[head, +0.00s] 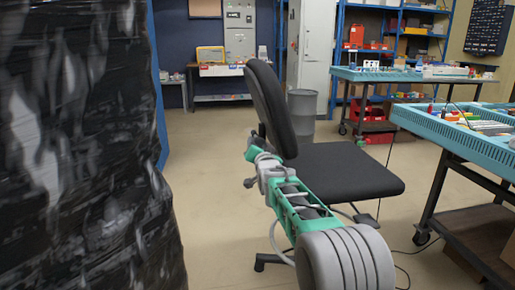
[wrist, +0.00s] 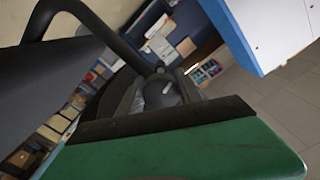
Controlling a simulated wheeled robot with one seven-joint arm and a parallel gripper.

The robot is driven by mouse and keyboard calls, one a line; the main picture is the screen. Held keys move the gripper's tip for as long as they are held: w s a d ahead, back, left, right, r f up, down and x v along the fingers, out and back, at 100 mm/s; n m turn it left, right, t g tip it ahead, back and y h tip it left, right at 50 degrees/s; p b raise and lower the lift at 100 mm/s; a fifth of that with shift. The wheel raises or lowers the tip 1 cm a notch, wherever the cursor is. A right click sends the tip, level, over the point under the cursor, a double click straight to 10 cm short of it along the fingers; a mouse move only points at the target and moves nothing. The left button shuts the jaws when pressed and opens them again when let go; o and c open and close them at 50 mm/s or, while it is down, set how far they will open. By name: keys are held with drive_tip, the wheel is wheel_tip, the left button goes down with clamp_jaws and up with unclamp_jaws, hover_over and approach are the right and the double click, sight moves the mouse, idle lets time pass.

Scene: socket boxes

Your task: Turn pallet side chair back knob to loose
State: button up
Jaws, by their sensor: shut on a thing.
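The office chair has a tilted black backrest (head: 270,105) and a black seat (head: 345,170). My gripper (head: 258,146) is at the lower rear of the backrest, on the pallet side. The head view does not show its fingertips clearly. In the wrist view, a green finger with a black pad fills the bottom, and my gripper (wrist: 165,105) is shut on a dark grey rounded knob (wrist: 160,90). The pad covers the knob's lower part. A curved black bar (wrist: 105,28) of the chair passes at upper left. How far the knob is turned cannot be told.
A tall pallet load in black wrap (head: 85,150) stands close on the left. A blue-topped workbench (head: 455,135) with small parts is on the right. A grey barrel (head: 301,117) stands behind the chair. Cables lie on the floor at lower right. Open floor lies beyond the chair.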

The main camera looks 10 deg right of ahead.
drive_tip(key=shift+n, duration=0.8)
drive_tip(key=o, duration=1.4)
drive_tip(key=shift+c, duration=0.2)
drive_tip(key=shift+s, duration=0.1)
drive_tip(key=s+p, duration=0.1)
drive_tip(key=s, duration=0.6)
drive_tip(key=shift+s, duration=0.35)
